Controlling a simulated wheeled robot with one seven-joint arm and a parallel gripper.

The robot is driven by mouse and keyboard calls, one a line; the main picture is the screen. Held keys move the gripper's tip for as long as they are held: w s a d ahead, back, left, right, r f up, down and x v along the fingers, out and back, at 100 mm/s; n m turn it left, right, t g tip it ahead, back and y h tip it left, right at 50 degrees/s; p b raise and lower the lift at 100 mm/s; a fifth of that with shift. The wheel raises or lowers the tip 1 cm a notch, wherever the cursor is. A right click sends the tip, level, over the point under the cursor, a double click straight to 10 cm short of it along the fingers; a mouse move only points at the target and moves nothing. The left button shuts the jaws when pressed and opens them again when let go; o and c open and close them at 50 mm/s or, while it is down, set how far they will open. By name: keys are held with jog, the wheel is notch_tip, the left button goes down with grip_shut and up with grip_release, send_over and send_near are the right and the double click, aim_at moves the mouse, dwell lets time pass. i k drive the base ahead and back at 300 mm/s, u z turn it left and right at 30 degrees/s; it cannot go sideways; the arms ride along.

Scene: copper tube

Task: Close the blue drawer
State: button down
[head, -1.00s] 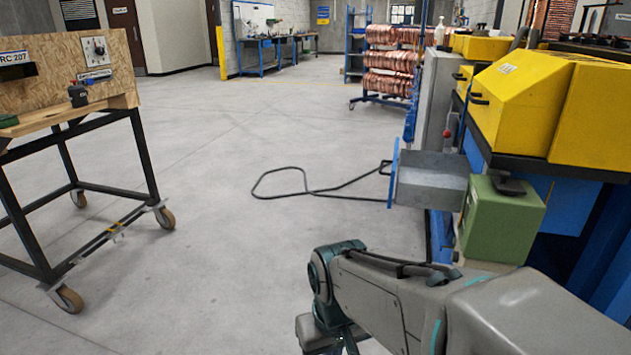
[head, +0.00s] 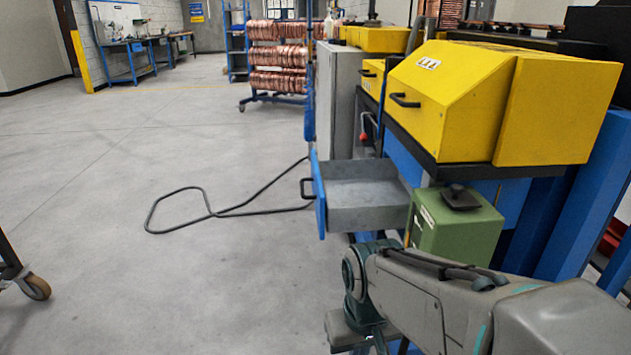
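The blue drawer (head: 321,197) is pulled out of the blue machine at the right of the middle in the head view. It has a blue front panel with a dark handle (head: 306,188) facing left, and a grey metal tray (head: 365,209) that looks empty. My arm reaches in from the lower right, nearer to me than the drawer and apart from its handle. My gripper (head: 372,346) is at the bottom edge, below and right of the drawer in the picture. Its fingertips are mostly cut off, so its opening cannot be seen.
A green box (head: 455,226) stands beside the drawer, close to my arm. A yellow machine cover (head: 500,103) juts out above. A black cable (head: 215,214) lies looped on the floor. A copper coil rack (head: 277,77) stands behind.

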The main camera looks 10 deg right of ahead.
aim_at(357, 195)
jog(key=u, duration=0.15)
jog(key=i, duration=1.15)
jog(key=u, duration=0.65)
